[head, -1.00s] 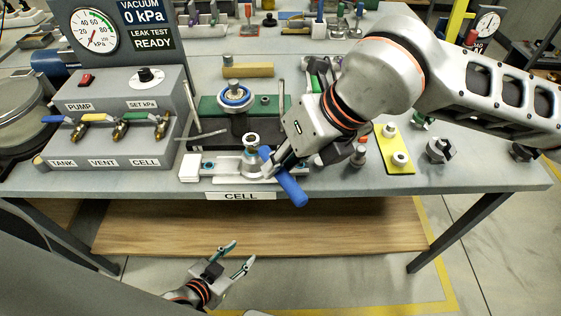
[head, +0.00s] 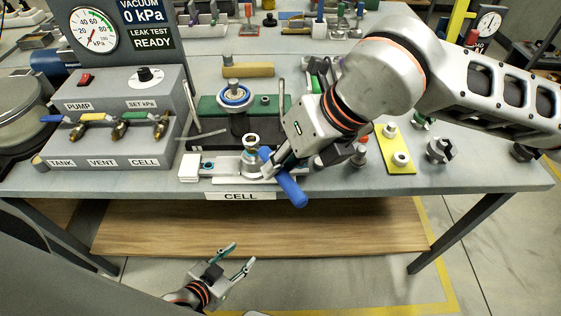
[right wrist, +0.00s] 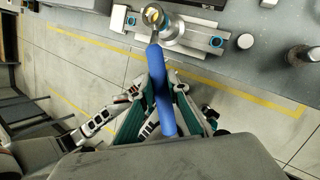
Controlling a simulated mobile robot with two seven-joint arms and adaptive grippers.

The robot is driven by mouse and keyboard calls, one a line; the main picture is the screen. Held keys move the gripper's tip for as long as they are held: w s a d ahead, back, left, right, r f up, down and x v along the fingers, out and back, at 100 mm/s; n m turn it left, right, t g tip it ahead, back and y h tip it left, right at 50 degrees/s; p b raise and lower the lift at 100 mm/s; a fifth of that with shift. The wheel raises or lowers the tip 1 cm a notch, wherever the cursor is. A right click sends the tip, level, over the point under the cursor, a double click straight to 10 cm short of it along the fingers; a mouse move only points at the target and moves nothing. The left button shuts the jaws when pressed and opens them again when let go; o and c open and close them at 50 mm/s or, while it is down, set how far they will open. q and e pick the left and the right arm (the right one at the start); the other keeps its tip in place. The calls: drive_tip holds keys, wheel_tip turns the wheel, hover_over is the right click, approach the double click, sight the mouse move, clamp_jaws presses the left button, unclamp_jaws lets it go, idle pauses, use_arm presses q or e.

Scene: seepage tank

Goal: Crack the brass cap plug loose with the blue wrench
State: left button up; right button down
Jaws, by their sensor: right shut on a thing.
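The blue wrench (head: 291,190) is held in my right gripper (head: 272,167) at the front edge of the bench, its handle slanting down to the right. In the right wrist view the wrench (right wrist: 159,88) lies between both fingers (right wrist: 160,100), its far end at the cell fitting. The brass cap plug (right wrist: 153,15) shows on top of that fitting; in the head view it is the small ringed top (head: 250,140). Whether the wrench jaw is seated around it I cannot tell. My left gripper (head: 241,255) is open and empty, low in front of the bench.
The white cell base (head: 220,167) sits behind the CELL label. A valve box (head: 110,130) with a gauge panel stands at left. A yellow plate (head: 394,160) with knobs lies at right. Free floor lies before the bench.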

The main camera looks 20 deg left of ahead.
drive_tip(key=shift+f+b, duration=0.5)
drive_tip(key=shift+f, duration=0.45)
drive_tip(key=shift+w+d+n+g, duration=0.7)
drive_tip(key=shift+w+n, duration=0.3)
drive_tip(key=shift+n, duration=0.2)
drive_tip(key=shift+w+d+n+g, duration=0.25)
drive_tip(key=shift+w+n, duration=0.3)
drive_tip(key=shift+n, duration=0.05)
drive_tip(key=shift+w+d+n+g, duration=0.2)
drive_tip(key=shift+w+n+g, duration=0.05)
drive_tip(key=shift+w+n, duration=0.3)
drive_tip(key=shift+w+d+n+g+h, duration=0.2)
drive_tip(key=shift+w+n+g+h, duration=0.3)
drive_tip(key=shift+w+n, duration=0.7)
